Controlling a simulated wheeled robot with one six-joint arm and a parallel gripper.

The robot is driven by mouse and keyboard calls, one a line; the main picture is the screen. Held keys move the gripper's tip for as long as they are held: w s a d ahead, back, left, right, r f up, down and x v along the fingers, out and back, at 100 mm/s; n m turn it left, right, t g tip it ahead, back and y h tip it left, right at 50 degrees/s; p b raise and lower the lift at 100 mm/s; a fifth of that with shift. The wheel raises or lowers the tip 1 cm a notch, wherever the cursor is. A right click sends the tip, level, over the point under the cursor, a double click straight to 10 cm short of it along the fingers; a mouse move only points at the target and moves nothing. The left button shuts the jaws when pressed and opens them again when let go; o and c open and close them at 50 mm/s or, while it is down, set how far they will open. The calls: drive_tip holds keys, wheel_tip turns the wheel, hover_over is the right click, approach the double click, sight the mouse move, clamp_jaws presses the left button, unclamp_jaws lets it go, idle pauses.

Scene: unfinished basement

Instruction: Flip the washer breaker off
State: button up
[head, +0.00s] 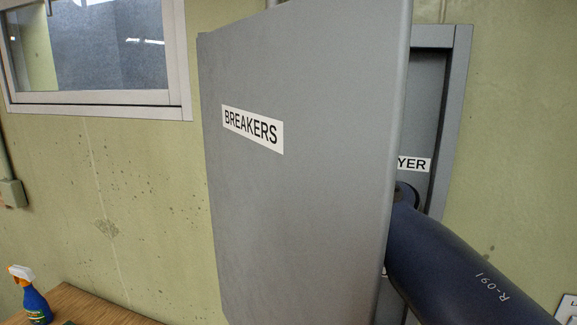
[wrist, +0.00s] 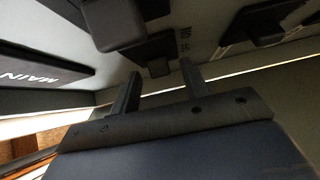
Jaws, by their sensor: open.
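The grey panel door (head: 300,200) marked BREAKERS stands open in the head view. It covers much of the panel box (head: 455,110) behind it. A label ending in YER (head: 413,164) shows inside the box. In the wrist view my gripper (wrist: 160,72) is open, its two fingers apart. A dark breaker switch (wrist: 120,30) is just beyond the fingertips; I cannot tell whether they touch it. A second dark switch (wrist: 255,25) is to the right. No washer label is readable, so I cannot tell which breaker is which. In the head view the gripper is hidden.
A MAIN label (wrist: 30,78) appears upside down at the left of the wrist view. The open door stands close to my arm. A wooden table (head: 85,307) with a spray bottle (head: 32,298) is at lower left. A window (head: 95,50) is at upper left.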

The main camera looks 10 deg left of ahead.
drive_tip(key=v, duration=1)
drive_tip(key=shift+s+d, duration=0.25)
drive_tip(key=shift+s, duration=0.05)
drive_tip(key=x, duration=1)
drive_tip(key=shift+w+a+b, duration=0.25)
drive_tip(key=shift+w+b, duration=0.05)
